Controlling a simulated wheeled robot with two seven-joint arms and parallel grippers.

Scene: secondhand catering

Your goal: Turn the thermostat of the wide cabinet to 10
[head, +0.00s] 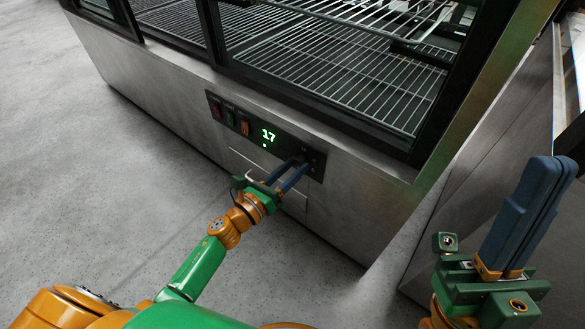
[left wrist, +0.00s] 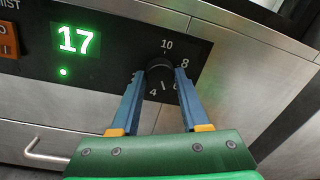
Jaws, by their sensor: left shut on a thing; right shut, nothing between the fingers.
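The wide cabinet (head: 350,205) is a steel cabinet with dark-framed glass and wire shelves. Its black control panel (head: 224,107) has a green display (head: 268,136) reading 17, which also shows in the left wrist view (left wrist: 76,39). The thermostat is a round black knob (left wrist: 160,66) with white numbers around it: 10 at the top, 8 at the upper right, 4 at the lower left. A light mark shows low on the knob. My left gripper (head: 308,163) is shut on the knob, one finger each side, partly hiding the numbers. My right gripper (head: 553,168) is shut and empty, away from the cabinet front.
A bar handle (left wrist: 48,152) is below the panel in the left wrist view. Another steel unit (head: 490,150) stands at the right. The grey floor (head: 60,170) at the left is clear.

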